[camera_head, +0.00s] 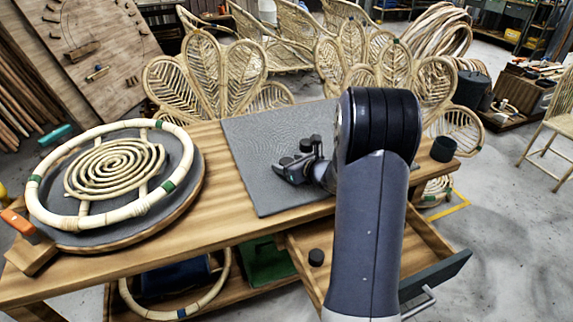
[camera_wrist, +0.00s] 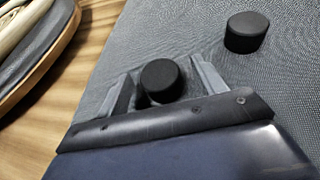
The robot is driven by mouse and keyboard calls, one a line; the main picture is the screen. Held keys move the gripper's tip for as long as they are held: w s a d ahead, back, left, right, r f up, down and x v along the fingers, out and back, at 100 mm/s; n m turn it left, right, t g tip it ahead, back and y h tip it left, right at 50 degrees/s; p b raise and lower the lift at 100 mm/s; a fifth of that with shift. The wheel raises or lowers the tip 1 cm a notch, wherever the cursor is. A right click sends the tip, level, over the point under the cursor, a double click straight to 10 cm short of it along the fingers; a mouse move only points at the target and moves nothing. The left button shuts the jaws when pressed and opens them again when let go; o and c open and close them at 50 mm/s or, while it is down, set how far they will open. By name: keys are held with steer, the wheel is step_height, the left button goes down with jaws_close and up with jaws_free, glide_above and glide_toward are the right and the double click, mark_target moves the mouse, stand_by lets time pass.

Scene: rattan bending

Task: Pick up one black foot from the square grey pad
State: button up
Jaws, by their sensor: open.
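The square grey pad (camera_head: 255,125) lies flat on the wooden bench. In the wrist view, one black foot (camera_wrist: 163,80), a short round cylinder, stands between the two fingers of my open gripper (camera_wrist: 163,90), with its lower part partly hidden by the gripper. A second black foot (camera_wrist: 246,32) stands on the pad farther off to the upper right, clear of the fingers. In the head view my gripper (camera_head: 294,165) is low over the right part of the pad, and the dark feet and fingers there are hard to tell apart.
A round board (camera_head: 185,190) with a rattan ring and spiral (camera_head: 115,165) takes up the bench's left. A black foot (camera_head: 443,149) stands at the bench's right end. Another black foot (camera_head: 316,257) lies in the open drawer (camera_head: 435,242) below. Rattan chair backs (camera_head: 205,75) stand behind.

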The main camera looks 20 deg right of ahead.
steer(key=shift+x, duration=0.8)
steer(key=shift+c, duration=0.4)
steer(key=shift+s, duration=0.1)
steer(key=c, duration=1)
